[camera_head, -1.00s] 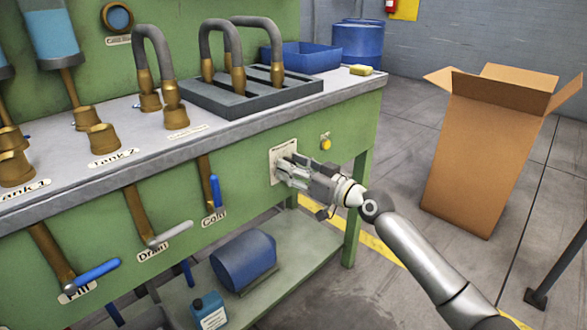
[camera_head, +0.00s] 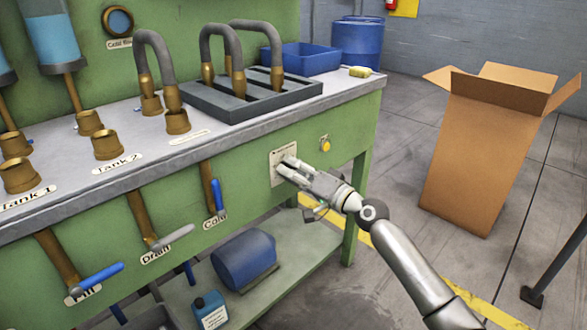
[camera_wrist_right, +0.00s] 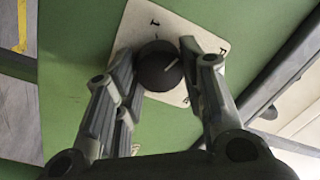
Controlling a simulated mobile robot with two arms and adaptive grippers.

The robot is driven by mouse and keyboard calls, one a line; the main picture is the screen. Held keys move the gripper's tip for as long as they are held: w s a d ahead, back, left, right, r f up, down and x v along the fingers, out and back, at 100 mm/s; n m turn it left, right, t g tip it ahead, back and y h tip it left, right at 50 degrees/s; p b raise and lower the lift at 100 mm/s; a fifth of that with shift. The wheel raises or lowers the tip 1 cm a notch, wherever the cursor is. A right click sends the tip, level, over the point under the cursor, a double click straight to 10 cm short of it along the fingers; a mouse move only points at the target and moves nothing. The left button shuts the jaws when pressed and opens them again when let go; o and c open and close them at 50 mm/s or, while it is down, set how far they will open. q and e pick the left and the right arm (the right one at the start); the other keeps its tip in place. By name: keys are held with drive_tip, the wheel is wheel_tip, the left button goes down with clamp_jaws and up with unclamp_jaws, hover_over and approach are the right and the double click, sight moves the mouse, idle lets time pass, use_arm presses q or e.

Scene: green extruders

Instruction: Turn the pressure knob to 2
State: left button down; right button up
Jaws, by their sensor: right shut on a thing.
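The dark round pressure knob (camera_wrist_right: 156,72) sits on a white label plate (camera_wrist_right: 138,27), also visible in the head view (camera_head: 276,167) on the green bench front. The knob's white pointer line aims up and right in the wrist view. A "1" shows near the plate's top; other marks at its right and lower edge are too small to read surely. My right gripper (camera_head: 286,168) is at the plate, its fingers (camera_wrist_right: 157,58) on either side of the knob and shut on it. In the head view the fingers mostly hide the knob. My left gripper is not in view.
A yellow button (camera_head: 325,145) is just right of the plate. Valve handles labelled Cold (camera_head: 217,195), Drain (camera_head: 172,237) and Fill (camera_head: 95,280) hang to the left. A blue motor-like cylinder (camera_head: 244,260) lies on the lower shelf. A cardboard box (camera_head: 485,150) stands on the floor at right.

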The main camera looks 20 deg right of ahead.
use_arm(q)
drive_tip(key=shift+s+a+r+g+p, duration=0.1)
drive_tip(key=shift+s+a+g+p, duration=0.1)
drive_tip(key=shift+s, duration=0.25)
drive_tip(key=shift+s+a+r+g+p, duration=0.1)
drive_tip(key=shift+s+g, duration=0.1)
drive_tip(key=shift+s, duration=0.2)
use_arm(e)
drive_tip(key=shift+m, duration=1)
drive_tip(key=o, duration=1)
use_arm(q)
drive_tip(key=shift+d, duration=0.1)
use_arm(e)
drive_tip(key=v, duration=1.2)
